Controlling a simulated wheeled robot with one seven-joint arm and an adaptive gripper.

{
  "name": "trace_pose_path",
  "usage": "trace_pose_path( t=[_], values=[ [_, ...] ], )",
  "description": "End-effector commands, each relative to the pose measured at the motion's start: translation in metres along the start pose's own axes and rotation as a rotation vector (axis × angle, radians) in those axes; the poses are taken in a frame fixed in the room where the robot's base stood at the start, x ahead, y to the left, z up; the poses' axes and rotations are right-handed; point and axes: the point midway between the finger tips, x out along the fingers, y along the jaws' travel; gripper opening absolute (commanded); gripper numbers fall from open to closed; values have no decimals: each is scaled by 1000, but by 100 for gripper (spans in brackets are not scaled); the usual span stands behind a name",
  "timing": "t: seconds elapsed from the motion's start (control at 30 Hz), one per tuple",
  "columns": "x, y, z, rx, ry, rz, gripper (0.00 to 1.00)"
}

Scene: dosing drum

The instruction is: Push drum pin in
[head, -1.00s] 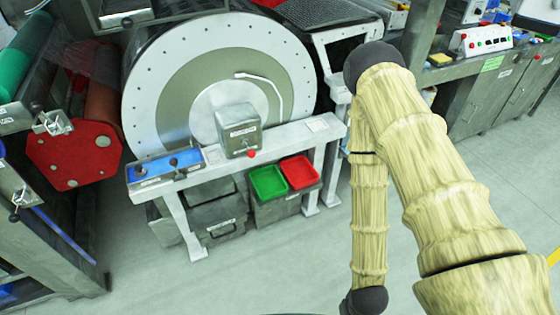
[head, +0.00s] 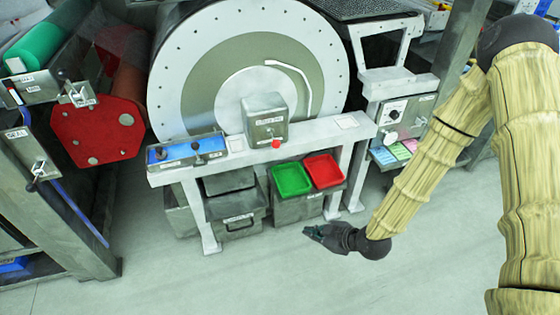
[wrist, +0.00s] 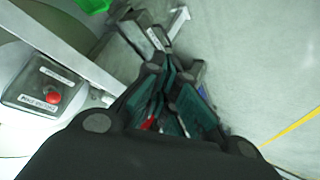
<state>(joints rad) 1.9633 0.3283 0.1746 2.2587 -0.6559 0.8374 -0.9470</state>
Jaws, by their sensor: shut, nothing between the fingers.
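The big white and grey drum (head: 250,75) stands behind a light metal beam (head: 225,160). A grey labelled box (head: 264,115) sits on the beam. A red knob (head: 276,143), probably the head of the drum pin, sticks out at its lower front. In the wrist view the box (wrist: 45,85) and the red knob (wrist: 53,98) show at the left, apart from my fingers. My gripper (head: 312,233) is shut and empty. It is below and to the right of the knob, in front of the bins. It also shows in the wrist view (wrist: 172,85).
A blue panel with small levers (head: 187,150) lies on the beam's left end. Green (head: 291,179) and red (head: 323,171) trays sit below the beam. A red-ended roller machine (head: 97,132) stands at the left. The floor (head: 270,280) in front is clear.

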Motion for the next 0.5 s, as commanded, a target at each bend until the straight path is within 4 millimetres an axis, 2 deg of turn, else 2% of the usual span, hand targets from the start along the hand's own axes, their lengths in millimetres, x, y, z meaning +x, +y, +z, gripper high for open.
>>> trace_pose_path(
  t=[0.03,0.07,0.2,0.3,0.4,0.5],
  values=[
    [10,21,-12,-112,69,37,0],
    [12,34,-22,-190,110,59,0],
    [12,85,-68,-534,268,184,0],
    [5,113,-94,-741,344,276,0],
    [-3,133,-114,-895,394,354,0],
    [-10,144,-126,-991,418,404,0]
  ],
)
